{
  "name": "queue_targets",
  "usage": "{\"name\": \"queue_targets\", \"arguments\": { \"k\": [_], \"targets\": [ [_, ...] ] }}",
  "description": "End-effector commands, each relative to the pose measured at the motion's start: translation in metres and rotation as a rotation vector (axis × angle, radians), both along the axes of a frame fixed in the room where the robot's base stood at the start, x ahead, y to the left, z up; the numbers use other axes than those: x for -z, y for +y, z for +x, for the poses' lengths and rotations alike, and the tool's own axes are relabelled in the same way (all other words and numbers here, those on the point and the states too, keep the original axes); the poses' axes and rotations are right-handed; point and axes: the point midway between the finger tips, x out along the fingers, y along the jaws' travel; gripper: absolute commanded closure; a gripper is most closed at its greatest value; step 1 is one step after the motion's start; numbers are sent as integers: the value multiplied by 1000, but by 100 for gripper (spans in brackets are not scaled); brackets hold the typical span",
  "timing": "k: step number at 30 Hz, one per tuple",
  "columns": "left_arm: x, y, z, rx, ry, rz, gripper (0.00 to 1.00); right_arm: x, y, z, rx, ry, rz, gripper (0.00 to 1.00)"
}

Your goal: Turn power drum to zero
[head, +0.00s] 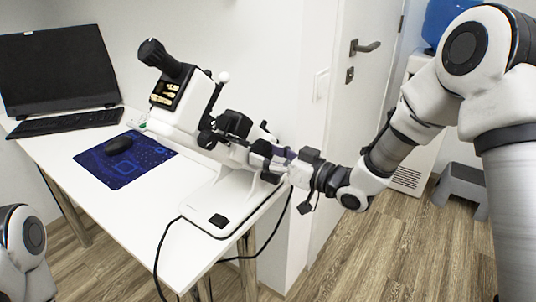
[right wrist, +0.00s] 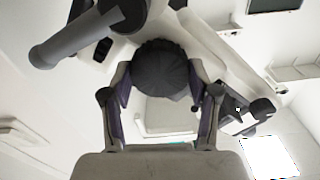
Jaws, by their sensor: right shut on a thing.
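The white lensmeter (head: 185,105) stands tilted on its base at the table's right side, with a black eyepiece (head: 165,58) at its upper end. My right gripper (head: 268,158) reaches its right side. In the right wrist view the fingers of my right gripper (right wrist: 160,85) are closed around a dark ribbed round knob, the power drum (right wrist: 160,65), one finger on each side. The drum's scale and its setting cannot be read. In the head view the drum is mostly hidden by the gripper. My left gripper is out of view.
A black cable (head: 160,250) hangs over the front edge. A grey step stool (head: 462,185) stands on the floor at right.

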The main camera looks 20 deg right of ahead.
Motion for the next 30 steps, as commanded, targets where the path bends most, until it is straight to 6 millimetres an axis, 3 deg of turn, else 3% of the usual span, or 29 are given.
{"name": "queue_targets", "arguments": {
  "k": [11,30],
  "targets": [
    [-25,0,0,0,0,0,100,-4,0,0,0,113,142,75],
    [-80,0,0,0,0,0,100,-4,0,0,0,478,611,75]
  ]
}}
